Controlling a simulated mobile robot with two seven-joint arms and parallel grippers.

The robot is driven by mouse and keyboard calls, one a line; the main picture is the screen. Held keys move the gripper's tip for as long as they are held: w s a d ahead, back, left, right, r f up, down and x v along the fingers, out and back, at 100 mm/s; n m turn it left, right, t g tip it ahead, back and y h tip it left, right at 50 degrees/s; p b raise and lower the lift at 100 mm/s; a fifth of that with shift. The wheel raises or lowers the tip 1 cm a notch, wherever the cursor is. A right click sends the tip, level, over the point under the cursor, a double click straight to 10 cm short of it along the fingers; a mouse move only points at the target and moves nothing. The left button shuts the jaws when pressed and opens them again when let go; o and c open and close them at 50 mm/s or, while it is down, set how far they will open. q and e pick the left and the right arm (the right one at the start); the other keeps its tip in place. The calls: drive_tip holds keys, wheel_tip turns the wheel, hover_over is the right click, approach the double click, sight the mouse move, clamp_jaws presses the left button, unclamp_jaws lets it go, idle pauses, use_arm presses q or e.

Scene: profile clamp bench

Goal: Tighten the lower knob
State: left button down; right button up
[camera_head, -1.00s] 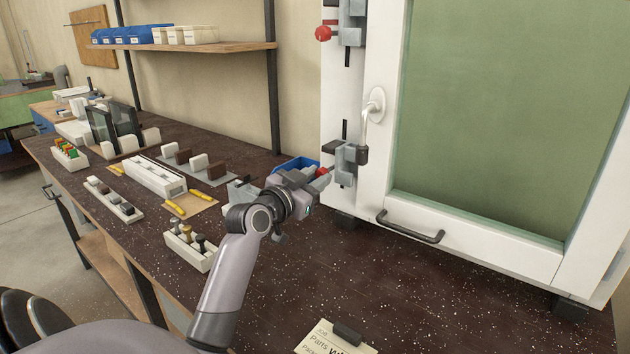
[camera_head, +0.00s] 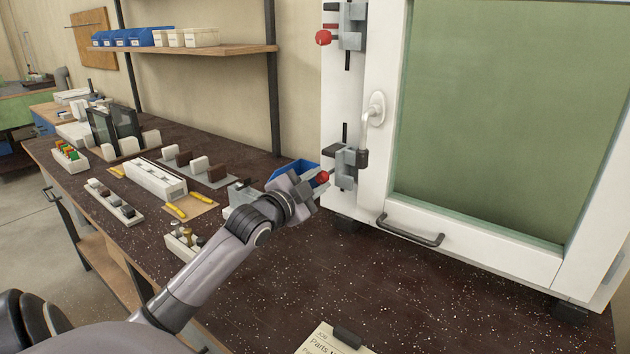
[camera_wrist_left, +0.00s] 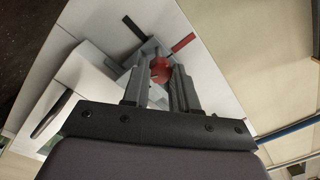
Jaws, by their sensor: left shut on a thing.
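The lower knob (camera_head: 323,177) is a red ball on the lower grey clamp (camera_head: 345,165), at the left edge of the white window frame. My left gripper (camera_head: 316,182) reaches it from the left. In the left wrist view the red knob (camera_wrist_left: 161,70) sits between the two fingers of my left gripper (camera_wrist_left: 162,76), which is shut on it. The upper red knob (camera_head: 323,38) is on the upper clamp, well above and clear of the gripper. My right gripper is not in view.
A blue bin (camera_head: 293,170) stands just behind my left gripper. The window handle (camera_head: 374,110) and a dark pull (camera_head: 410,232) are to the right. A paper card (camera_head: 330,340) lies at the front. The dark benchtop (camera_head: 400,290) below the frame is clear.

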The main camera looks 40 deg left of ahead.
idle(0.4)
use_arm(q)
drive_tip(key=c, duration=0.9)
unclamp_jaws()
drive_tip(key=shift+r, duration=0.1)
drive_tip(key=shift+o, duration=0.2)
drive_tip(key=shift+s+d, duration=0.15)
drive_tip(key=shift+s, duration=0.5)
drive_tip(key=shift+s+d+b, duration=0.2)
drive_tip(key=shift+s, duration=1.25)
drive_tip(key=shift+s+d+b, duration=0.15)
drive_tip(key=shift+s+d, duration=0.05)
drive_tip(key=shift+s, duration=1.25)
